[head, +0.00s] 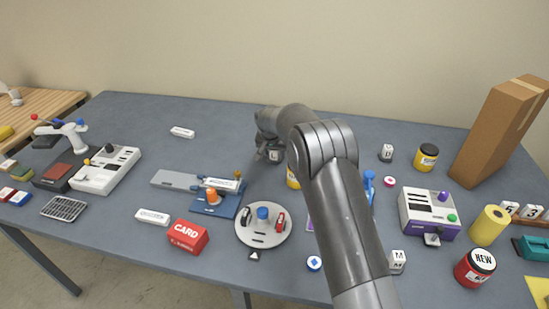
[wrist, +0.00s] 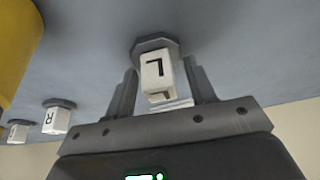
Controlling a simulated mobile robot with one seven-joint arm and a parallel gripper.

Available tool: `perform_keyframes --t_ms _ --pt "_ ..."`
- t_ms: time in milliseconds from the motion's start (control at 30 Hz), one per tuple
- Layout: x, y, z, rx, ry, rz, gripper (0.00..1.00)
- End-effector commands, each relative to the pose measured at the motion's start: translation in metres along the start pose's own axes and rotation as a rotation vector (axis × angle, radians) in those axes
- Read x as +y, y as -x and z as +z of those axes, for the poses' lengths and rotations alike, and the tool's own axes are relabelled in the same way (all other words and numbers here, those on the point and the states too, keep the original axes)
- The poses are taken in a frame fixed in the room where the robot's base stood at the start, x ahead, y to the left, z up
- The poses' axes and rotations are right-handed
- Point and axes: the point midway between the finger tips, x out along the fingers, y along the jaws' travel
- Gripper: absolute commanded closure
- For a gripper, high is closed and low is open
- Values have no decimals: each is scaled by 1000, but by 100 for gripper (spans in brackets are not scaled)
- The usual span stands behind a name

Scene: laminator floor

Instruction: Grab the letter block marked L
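The letter block marked L (wrist: 156,72) is white with a black letter and a dark end piece. In the wrist view it stands between the two fingers of my gripper (wrist: 163,90). Narrow gaps show beside the block, so the fingers look open around it. In the head view my gripper (head: 270,153) is low over the back middle of the table, partly behind my own arm. The L block cannot be made out there.
In the wrist view a block marked R (wrist: 56,118) and another white block (wrist: 18,131) stand to the left, with a yellow object (wrist: 15,45) at the edge. In the head view a yellow jar (head: 293,178) is close to my gripper.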

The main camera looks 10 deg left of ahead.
Motion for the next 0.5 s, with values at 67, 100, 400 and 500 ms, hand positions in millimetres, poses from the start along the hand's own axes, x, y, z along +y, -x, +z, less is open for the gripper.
perform_keyframes --t_ms 67,100,400,500 --pt "0 0 0 0 0 0 56" --pt "0 0 0 0 0 0 60" --pt "0 0 0 0 0 0 84" --pt "0 0 0 0 0 0 92"
